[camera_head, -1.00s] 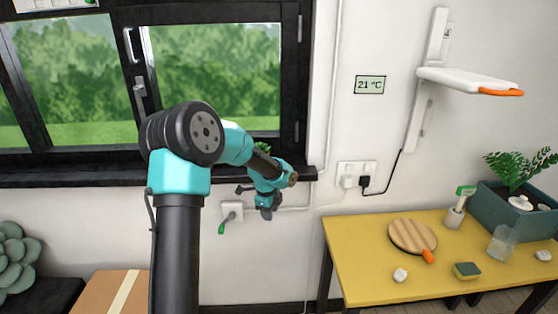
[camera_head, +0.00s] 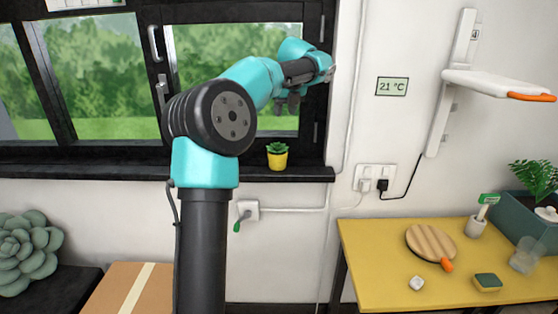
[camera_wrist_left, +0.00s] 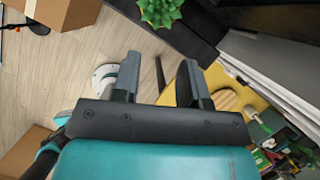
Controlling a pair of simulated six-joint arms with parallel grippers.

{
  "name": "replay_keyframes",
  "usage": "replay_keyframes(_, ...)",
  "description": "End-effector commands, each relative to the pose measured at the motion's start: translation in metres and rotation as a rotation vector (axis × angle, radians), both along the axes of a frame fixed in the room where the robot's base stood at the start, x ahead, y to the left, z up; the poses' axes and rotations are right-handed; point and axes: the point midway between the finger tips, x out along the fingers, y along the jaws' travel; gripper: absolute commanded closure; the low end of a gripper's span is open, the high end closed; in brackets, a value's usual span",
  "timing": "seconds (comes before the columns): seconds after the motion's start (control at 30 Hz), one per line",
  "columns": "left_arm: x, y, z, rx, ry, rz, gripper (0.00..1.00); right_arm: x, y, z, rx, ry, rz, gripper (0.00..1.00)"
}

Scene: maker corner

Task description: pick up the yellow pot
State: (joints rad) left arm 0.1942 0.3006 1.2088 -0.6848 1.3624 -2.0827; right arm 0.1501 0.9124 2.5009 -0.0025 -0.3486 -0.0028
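The yellow pot (camera_head: 278,160) with a small green succulent stands upright on the dark windowsill in the head view. In the left wrist view only the green succulent (camera_wrist_left: 160,11) shows, at the top edge; the pot under it is out of frame or hidden. My left gripper (camera_head: 287,105) is above the pot in the head view, apart from it, with its fingers pointing down. In the left wrist view its fingers (camera_wrist_left: 159,78) are spread with nothing between them. My right gripper is in neither view.
The dark windowsill (camera_head: 110,173) runs below the window. The yellow table (camera_head: 375,270) at the right holds a round wooden board (camera_head: 430,243), a sponge (camera_head: 488,282) and a planter. A cardboard box (camera_head: 105,290) is at the lower left.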

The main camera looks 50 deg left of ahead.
Motion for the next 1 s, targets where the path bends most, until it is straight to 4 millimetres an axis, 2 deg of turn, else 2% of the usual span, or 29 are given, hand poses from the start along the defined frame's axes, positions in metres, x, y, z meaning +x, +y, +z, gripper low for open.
replay_keyframes(0.13,0.001,0.001,-0.004,-0.001,0.0,0.0,0.6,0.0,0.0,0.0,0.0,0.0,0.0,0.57)
replay_keyframes(0.27,0.002,0.006,-0.017,-0.001,0.002,0.001,0.6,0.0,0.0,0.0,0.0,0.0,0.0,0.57)
replay_keyframes(0.8,0.014,0.038,-0.1,-0.002,0.003,0.001,0.6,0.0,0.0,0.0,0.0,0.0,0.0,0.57)
replay_keyframes(1.0,0.016,0.044,-0.114,-0.001,0.0,0.002,0.6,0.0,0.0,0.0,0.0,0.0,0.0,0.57)
